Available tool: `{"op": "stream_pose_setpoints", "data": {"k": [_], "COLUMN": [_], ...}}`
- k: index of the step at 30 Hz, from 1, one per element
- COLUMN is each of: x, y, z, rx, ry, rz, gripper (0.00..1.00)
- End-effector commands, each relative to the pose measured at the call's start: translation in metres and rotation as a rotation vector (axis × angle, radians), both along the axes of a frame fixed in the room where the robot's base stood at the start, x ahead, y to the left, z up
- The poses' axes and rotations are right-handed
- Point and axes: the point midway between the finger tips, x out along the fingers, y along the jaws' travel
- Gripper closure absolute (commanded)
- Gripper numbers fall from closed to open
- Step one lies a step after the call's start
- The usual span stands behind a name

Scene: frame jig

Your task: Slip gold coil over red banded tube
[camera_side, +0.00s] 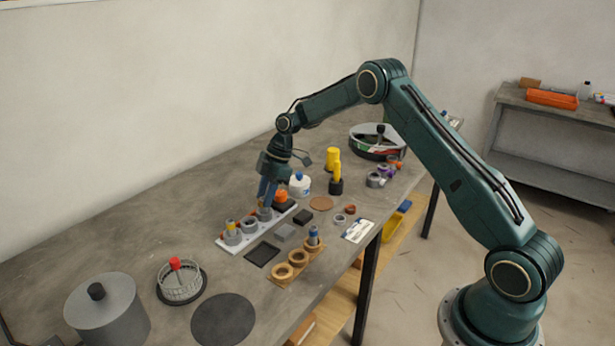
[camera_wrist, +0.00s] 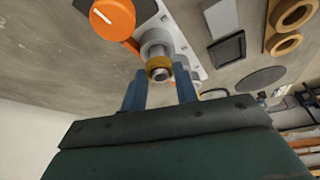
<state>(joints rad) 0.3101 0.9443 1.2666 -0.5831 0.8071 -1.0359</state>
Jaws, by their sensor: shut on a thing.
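My gripper (camera_side: 266,200) points down over the light jig strip (camera_side: 221,243) in the side view. In the wrist view, its two blue fingers (camera_wrist: 160,76) are shut on the gold coil (camera_wrist: 158,61). A grey tube end (camera_wrist: 160,74) shows through the coil, which appears to sit around it. A wider pale grey holder (camera_wrist: 156,36) lies just beyond the coil. I cannot make out a red band on this tube; the coil and fingers hide part of it. Two other grey holders (camera_side: 233,238) stand on the strip to the left.
An orange knob (camera_wrist: 112,18) on a dark base is close beside the gripper. A wooden block (camera_side: 283,272) with rings and a blue-topped post (camera_side: 313,237), and a black tray (camera_side: 262,254), lie in front. A white bottle (camera_side: 300,186) and yellow items (camera_side: 336,175) stand behind.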

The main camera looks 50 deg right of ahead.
Motion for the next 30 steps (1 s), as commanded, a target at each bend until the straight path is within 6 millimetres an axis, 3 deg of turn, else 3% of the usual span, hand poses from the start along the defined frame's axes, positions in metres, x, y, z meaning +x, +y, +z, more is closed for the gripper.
{"op": "stream_pose_setpoints", "data": {"k": [30], "x": [0.0], "y": [0.0], "z": [-0.018], "rx": [0.0], "ry": [0.0], "rz": [0.0], "gripper": [0.93]}}
